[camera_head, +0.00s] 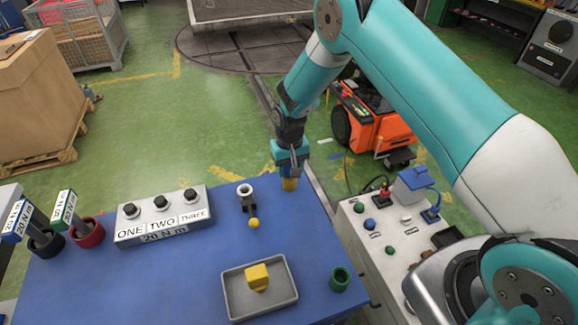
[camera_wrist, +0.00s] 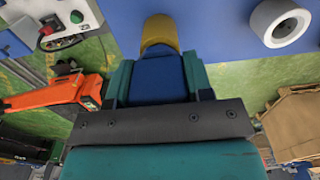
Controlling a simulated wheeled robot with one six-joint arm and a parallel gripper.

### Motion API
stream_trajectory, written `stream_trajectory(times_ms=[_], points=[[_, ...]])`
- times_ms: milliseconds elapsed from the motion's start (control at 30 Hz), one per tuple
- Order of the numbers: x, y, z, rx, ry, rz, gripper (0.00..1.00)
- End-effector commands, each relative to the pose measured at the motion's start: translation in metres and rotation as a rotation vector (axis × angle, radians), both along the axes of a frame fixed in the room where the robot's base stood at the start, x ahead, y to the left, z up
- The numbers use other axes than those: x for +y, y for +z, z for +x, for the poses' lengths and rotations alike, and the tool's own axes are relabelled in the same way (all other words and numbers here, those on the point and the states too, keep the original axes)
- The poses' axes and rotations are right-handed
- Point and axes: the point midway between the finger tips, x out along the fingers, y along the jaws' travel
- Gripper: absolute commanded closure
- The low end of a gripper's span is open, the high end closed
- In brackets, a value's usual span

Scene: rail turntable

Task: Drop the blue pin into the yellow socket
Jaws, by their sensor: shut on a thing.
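My gripper (camera_head: 290,160) is over the far right part of the blue table in the head view. It is shut on the blue pin (camera_wrist: 158,80), which shows between the fingers in the wrist view. The yellow socket (camera_head: 289,184) is directly below the gripper in the head view, and it also shows just beyond the fingertips in the wrist view (camera_wrist: 160,34). The pin's blue end meets the yellow rim in the wrist view. I cannot tell how deep, if at all, the pin sits inside the socket.
A grey tray (camera_head: 233,296) with a yellow block (camera_head: 257,277) and a green socket (camera_head: 340,279) stand nearer. A yellow-knobbed lever (camera_head: 254,222) is left of the gripper. A labelled button box (camera_head: 162,217) stands further left. A control panel (camera_head: 376,242) is at the right.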

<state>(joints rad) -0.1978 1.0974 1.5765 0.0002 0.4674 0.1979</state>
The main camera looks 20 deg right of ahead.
Motion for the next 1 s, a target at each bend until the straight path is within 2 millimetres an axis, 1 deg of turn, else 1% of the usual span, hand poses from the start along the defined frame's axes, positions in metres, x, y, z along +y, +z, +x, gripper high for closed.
stream_trajectory(times_ms=[367, 400, 467, 500, 533, 833, 933, 1000], points=[[0.0, -0.01, 0.0, -0.001, 0.0, 0.0, 0.82], [0.0, -0.009, 0.0, -0.001, 0.0, 0.0, 0.49], [0.0, -0.009, 0.0, -0.001, 0.0, 0.0, 0.35], [0.0, -0.009, 0.0, -0.001, 0.0, 0.0, 0.26], [0.0, -0.009, 0.0, -0.001, 0.0, 0.0, 0.24], [0.0, -0.008, 0.0, 0.0, 0.0, 0.0, 0.24], [0.0, 0.001, 0.001, -0.002, 0.0, 0.0, 0.24], [0.0, 0.012, 0.001, -0.005, 0.0, 0.001, 0.24]])
